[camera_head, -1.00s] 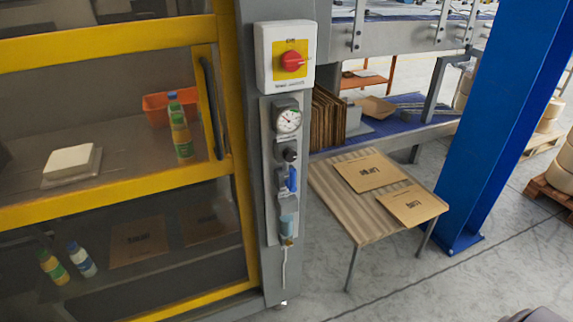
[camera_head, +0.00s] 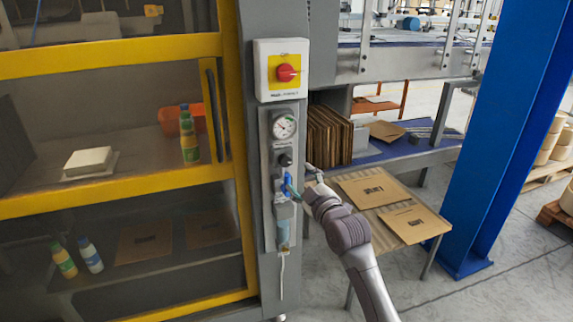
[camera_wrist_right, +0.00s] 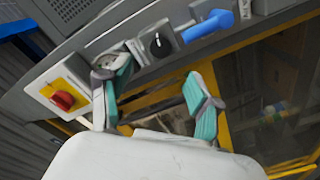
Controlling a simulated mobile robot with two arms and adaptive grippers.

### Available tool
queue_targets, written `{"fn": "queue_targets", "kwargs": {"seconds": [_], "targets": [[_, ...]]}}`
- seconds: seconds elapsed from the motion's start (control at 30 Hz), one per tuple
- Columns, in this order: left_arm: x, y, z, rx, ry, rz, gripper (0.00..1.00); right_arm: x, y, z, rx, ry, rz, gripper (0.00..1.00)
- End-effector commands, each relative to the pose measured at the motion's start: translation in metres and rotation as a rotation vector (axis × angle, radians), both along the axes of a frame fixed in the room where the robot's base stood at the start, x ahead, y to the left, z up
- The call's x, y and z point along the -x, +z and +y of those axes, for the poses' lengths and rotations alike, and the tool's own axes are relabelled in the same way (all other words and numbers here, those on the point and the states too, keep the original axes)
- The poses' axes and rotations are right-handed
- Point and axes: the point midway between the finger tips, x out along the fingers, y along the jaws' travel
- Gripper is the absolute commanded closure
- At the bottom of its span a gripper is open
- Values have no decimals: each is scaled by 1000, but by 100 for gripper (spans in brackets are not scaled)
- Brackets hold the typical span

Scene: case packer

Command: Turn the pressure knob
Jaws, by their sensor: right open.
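The black pressure knob (camera_head: 285,160) sits on the grey panel just below the round gauge (camera_head: 284,127) and above a blue lever (camera_head: 288,183). In the right wrist view the knob (camera_wrist_right: 158,44) shows its white pointer line, beyond the fingertips and between them. The blue lever (camera_wrist_right: 208,26) is to its right there. My right gripper (camera_head: 300,181) is in front of the panel, a little below and right of the knob. In the wrist view the gripper (camera_wrist_right: 160,76) is open, its teal-padded fingers wide apart with nothing between them. My left gripper is not in view.
A red rotary switch on a yellow plate (camera_head: 288,73) is above the gauge. The yellow-framed guard door (camera_head: 110,190) is left of the panel. A small table (camera_head: 400,180) with flat cartons stands to the right, near a blue column (camera_head: 500,130).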

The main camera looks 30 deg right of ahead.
Motion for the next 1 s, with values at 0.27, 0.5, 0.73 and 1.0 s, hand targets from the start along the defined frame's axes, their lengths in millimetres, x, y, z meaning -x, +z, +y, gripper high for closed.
{"fn": "queue_targets", "kwargs": {"seconds": [0.27,0.5,0.73,1.0], "targets": [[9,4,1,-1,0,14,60,-59,1,-10,-2,0,0,37],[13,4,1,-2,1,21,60,-87,0,-15,-1,0,0,37],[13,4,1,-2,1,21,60,-93,0,-16,-1,0,0,37],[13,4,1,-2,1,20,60,-93,-1,-16,-1,0,0,57]]}}
